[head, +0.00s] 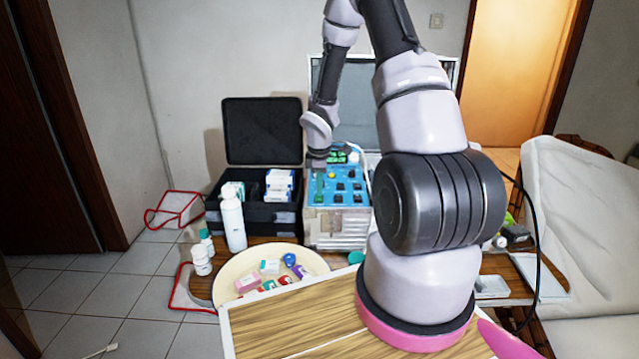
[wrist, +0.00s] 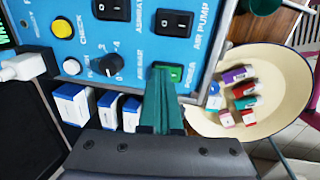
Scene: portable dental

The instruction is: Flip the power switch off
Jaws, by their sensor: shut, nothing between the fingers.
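The power switch (wrist: 176,74) is a green rocker beside the "POWER" label, in the wrist view near the edge of the blue control panel (wrist: 130,45). My gripper (wrist: 162,75) is shut and empty. Its teal fingertips are at the switch and cover part of it. I cannot tell whether they touch it or which way the rocker is tilted. In the head view, the panel (head: 351,176) tops a metal unit behind the table, and my gripper (head: 318,172) is over its left side. The switch cannot be made out there.
Other black rocker switches (wrist: 173,22), a knob (wrist: 111,64) and a yellow button (wrist: 62,28) are close by on the panel. A round cream basin (head: 313,262) with small boxes stands in front. An open black case (head: 255,215) and a white bottle (head: 232,220) stand left.

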